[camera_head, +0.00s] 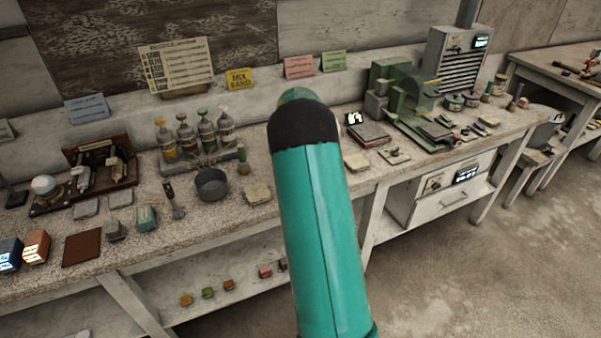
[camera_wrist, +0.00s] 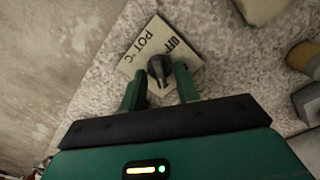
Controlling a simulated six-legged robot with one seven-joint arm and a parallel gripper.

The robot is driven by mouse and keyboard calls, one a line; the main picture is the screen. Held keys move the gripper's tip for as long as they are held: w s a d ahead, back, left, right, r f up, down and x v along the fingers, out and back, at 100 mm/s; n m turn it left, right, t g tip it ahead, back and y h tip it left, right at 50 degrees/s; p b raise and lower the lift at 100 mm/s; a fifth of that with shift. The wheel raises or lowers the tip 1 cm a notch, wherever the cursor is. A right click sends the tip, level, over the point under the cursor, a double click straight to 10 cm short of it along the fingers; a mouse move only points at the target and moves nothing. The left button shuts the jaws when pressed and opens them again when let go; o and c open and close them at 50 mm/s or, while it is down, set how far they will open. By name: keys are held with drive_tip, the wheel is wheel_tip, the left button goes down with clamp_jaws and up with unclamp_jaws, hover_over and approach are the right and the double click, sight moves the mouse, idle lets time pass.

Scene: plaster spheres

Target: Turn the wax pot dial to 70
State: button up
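In the wrist view, a pale square dial plate (camera_wrist: 136,62) lettered "POT °C" and "OFF" lies on the speckled bench top. A dark round knob (camera_wrist: 158,67) stands on it, close below the "OFF" lettering. My gripper (camera_wrist: 160,76) has its two green fingers apart, one on either side of the knob. I cannot tell whether either finger touches it, and no number 70 is legible. In the head view, my teal arm hides my gripper and the bench behind it, and I cannot make out this dial there.
In the head view, a grey pot (camera_head: 212,184) and several bottles (camera_head: 205,132) stand left of my arm. A green machine (camera_head: 398,92) and a grey vented unit (camera_head: 459,62) stand to the right. A rounded brown object (camera_wrist: 303,57) is right of the dial in the wrist view.

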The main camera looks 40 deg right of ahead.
drive_tip(key=shift+r, duration=0.15)
wheel_tip(320, 180, up, 14)
drive_tip(key=shift+f, duration=0.2)
idle(0.7)
